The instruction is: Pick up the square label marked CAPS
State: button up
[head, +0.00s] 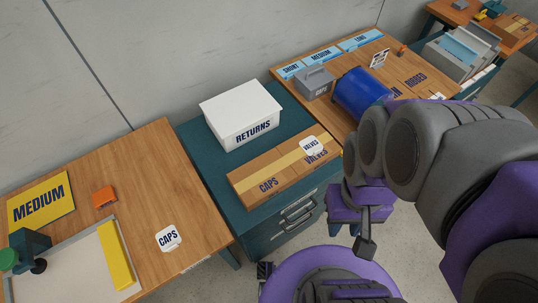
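The white square label marked CAPS (168,238) lies flat on the wooden top of the left table (175,190), towards its right front part. It is clear of other objects. My gripper (364,241) shows in part at the end of my grey and purple arm, right of the drawer cabinet and well away from the label. Only one dark finger shows clearly, so I cannot tell whether the gripper is open or shut. I see nothing held in it.
A yellow MEDIUM sign (41,204), an orange block (104,197) and a tray with a yellow bar (115,255) share the left table.

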aim_at(169, 239)
jog(key=k+j, duration=0.4)
jog(key=k+j+u, duration=0.15)
jog(key=k+j, duration=0.2)
jog(key=j, duration=0.2)
